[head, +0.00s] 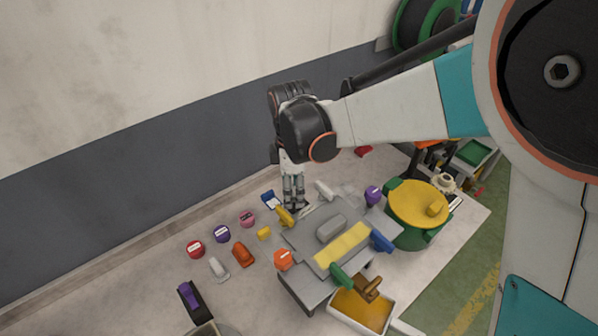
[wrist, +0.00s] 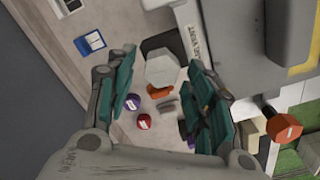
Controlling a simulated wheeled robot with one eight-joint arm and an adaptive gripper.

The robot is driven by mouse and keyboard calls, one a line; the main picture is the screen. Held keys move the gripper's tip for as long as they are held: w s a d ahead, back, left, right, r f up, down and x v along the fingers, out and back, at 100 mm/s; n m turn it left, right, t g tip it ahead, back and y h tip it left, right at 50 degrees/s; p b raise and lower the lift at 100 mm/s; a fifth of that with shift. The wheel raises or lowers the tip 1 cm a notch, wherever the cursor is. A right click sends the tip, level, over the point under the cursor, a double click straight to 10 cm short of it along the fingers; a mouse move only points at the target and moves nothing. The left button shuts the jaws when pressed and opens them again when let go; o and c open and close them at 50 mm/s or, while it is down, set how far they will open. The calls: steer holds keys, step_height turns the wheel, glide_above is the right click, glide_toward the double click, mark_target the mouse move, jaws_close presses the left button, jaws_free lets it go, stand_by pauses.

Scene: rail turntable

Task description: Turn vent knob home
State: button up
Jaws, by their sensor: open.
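A light grey faceted knob (wrist: 163,70) shows between my fingers in the wrist view, beside a grey panel with dark lettering (wrist: 191,40) that seems to include "VENT". My gripper (wrist: 163,62) is open, with one teal-padded finger on each side of the knob and visible gaps. I cannot tell whether the fingers reach down to its height. In the head view my gripper (head: 294,205) points down at the far left end of the grey machine (head: 305,284). The knob cannot be made out there, and my gripper may hide it.
A blue-and-white item (wrist: 90,43) lies left of the knob. An orange knob (wrist: 284,127) sticks out at lower right. In the head view, several coloured knobs, including a red one (head: 195,249), lie on the table. A yellow-topped green drum (head: 418,203) stands at right.

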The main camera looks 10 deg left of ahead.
steer(key=c, duration=1.1)
steer(key=shift+o, duration=0.2)
steer(key=shift+m, duration=0.3)
steer(key=m, duration=0.3)
steer(key=shift+w+m+b, duration=0.15)
steer(key=shift+m+b, duration=0.15)
steer(key=shift+b, duration=0.1)
steer(key=m, duration=0.4)
steer(key=shift+w+b, duration=0.15)
steer(key=shift+b, duration=0.2)
steer(key=m, duration=0.5)
steer(key=shift+d, duration=0.15)
steer(key=shift+w+d+m+b, duration=0.1)
steer(key=shift+m+b, duration=0.3)
steer(key=shift+m, duration=1.5)
